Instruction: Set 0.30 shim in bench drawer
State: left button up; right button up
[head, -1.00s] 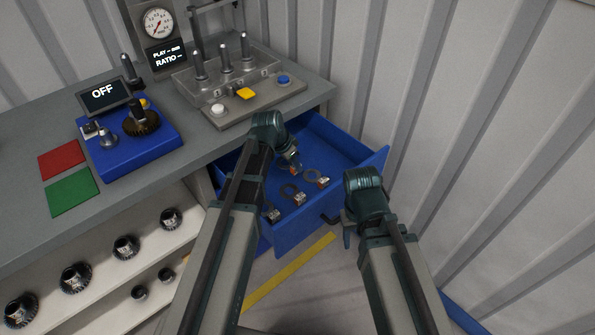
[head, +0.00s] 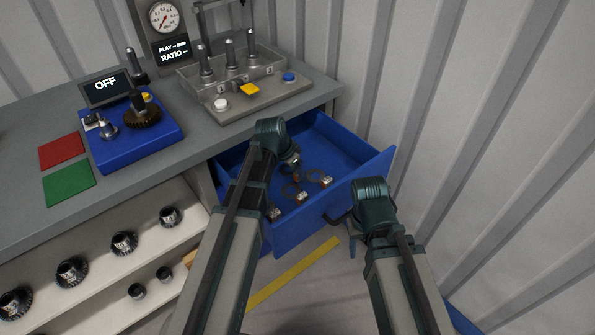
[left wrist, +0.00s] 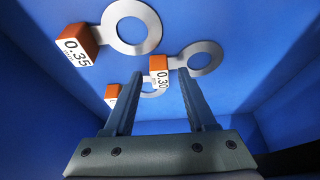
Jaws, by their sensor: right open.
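The blue bench drawer (head: 362,178) is pulled out, with several ring shims with orange and white tags in it. In the left wrist view the 0.30 shim (left wrist: 203,58) has its tag between my left fingertips and its ring to the right, apparently on the drawer floor. The 0.35 shim (left wrist: 132,22) is at upper left. Another shim (left wrist: 111,96), its label unreadable, is partly hidden by the left finger. My left gripper (left wrist: 160,73) is open inside the drawer (head: 296,162). My right gripper (head: 352,248) is open outside the drawer front, close to its handle (head: 335,219).
The grey bench (head: 205,152) carries a blue unit (head: 160,152), red and green pads and a fixture with buttons (head: 250,105). Shelves below hold several dark gears (head: 124,243). A corrugated wall (head: 480,150) stands close on the right.

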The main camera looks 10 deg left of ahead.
pick_arm(q)
jog(key=shift+r, duration=0.1)
jog(key=p+v, duration=1.1)
jog(key=v, duration=0.1)
jog(key=shift+s, duration=0.1)
dwell(0.6)
